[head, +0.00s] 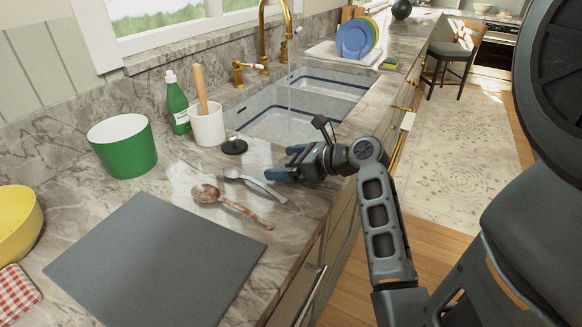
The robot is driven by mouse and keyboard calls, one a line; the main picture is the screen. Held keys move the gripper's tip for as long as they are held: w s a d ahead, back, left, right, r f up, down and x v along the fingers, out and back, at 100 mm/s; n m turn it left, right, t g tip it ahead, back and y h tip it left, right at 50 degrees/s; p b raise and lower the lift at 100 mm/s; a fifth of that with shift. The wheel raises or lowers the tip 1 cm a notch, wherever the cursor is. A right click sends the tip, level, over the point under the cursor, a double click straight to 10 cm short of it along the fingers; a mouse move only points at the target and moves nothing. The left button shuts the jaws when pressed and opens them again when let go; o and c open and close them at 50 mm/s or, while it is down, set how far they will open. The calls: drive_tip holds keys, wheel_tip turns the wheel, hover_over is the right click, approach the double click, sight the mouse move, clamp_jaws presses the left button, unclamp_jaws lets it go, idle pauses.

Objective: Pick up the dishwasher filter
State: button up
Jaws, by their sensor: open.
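A small black round piece with a raised knob (234,146) lies on the marble counter near the sink's near left corner. It may be the dishwasher filter, but it is too small to tell for sure. My gripper (279,164) is low over the counter, to the right of the black piece and apart from it. Its blue-tipped fingers point left and are open, with nothing seen between them.
A grey spoon (254,184) lies close below my gripper, and a brown-stained spoon (230,205) is nearer. A white crock (207,126), green bottle (178,104) and green pot (123,149) stand behind. The sink (290,118) and running water are beyond; a grey mat (155,260) lies in front.

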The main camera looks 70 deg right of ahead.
drive_tip(key=shift+w+f, duration=0.1)
drive_tip(key=shift+w, duration=0.1)
drive_tip(key=c, duration=0.9)
